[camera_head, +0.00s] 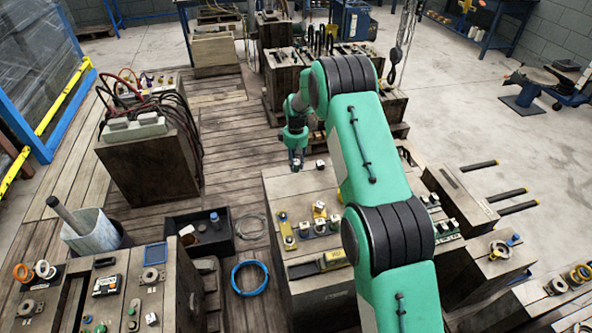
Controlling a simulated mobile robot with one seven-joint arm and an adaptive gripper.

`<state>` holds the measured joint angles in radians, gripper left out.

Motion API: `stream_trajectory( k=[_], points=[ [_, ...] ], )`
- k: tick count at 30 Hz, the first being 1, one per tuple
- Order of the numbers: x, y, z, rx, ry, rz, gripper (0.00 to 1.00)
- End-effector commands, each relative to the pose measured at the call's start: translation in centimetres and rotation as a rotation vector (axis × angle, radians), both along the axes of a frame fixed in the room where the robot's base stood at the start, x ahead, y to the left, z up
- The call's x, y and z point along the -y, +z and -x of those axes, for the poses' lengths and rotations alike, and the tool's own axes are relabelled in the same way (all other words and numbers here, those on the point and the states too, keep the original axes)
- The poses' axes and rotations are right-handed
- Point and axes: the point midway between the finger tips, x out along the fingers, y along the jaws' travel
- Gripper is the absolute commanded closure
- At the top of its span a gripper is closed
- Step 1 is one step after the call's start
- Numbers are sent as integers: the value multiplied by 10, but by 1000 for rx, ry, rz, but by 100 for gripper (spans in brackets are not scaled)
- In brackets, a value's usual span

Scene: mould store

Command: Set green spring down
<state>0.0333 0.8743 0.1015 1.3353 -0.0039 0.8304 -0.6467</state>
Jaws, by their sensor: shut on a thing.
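My gripper (297,164) is small in the head view, pointing down at the far left edge of the wooden block table (285,185). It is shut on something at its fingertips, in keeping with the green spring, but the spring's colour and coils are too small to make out. I cannot tell whether the held thing touches the surface below. A small pale cube (320,165) sits just right of the gripper. My green arm hides much of the table's right part.
Small parts (318,222) and a yellow piece (287,232) stand on the table's front half. A black bin (205,240) and a blue hose coil (250,278) lie on the floor to the left. A cable-draped block (150,165) stands farther left. Bare table top shows left of the small parts.

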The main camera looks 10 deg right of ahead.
Motion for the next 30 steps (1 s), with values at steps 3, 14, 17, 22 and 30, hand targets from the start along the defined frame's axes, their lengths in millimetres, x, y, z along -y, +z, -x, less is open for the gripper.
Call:
stream_trajectory(
  k=[3,14,17,22,30],
  points=[
    [0,-9,1,-1,0,0,100],
    [0,-35,0,0,0,0,100],
    [0,-34,0,0,0,0,100],
    [0,-35,0,0,0,0,100],
    [0,-37,0,0,0,0,55]
  ],
)
